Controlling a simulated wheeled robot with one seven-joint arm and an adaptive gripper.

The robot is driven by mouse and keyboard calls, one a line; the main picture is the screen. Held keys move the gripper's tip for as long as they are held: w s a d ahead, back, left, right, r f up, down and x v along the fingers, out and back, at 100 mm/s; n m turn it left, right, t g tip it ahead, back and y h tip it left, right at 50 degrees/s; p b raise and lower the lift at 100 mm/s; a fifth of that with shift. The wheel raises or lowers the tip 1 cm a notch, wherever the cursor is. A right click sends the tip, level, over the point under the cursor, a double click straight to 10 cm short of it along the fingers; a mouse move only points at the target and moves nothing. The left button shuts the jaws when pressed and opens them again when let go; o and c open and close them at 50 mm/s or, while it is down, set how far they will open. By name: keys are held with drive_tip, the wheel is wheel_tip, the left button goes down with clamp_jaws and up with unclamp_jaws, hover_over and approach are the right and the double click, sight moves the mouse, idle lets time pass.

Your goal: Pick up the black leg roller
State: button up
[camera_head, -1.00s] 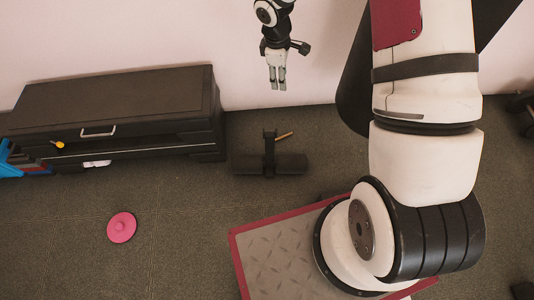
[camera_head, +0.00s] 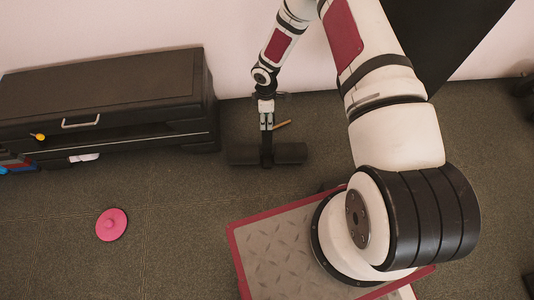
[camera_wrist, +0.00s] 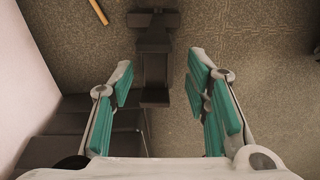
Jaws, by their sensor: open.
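The black leg roller (camera_head: 290,153) lies on the dark floor in the head view, its long bar running left to right. In the wrist view the roller (camera_wrist: 155,68) runs up the picture between my fingers, with a wider part at its far end. My gripper (camera_head: 266,124) points down at the middle of the bar in the head view and hides part of it. In the wrist view my gripper (camera_wrist: 161,82) is open, with green-padded fingers on either side of the roller and a gap to each side. I cannot tell whether the fingers touch it.
A dark cabinet (camera_head: 100,90) stands left against the pale wall. An orange stick (camera_head: 282,124) lies just behind the roller. A pink disc (camera_head: 111,224) lies on the floor at left. A grey plate with a red edge (camera_head: 275,255) is in front. Floor between is clear.

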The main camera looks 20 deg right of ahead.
wheel_tip(320, 180, down, 6)
drive_tip(key=b, duration=0.2)
drive_tip(key=shift+d+f, duration=0.15)
drive_tip(key=shift+d, duration=0.1)
drive_tip(key=shift+w, duration=0.1)
clamp_jaws()
drive_tip(key=shift+w, duration=0.1)
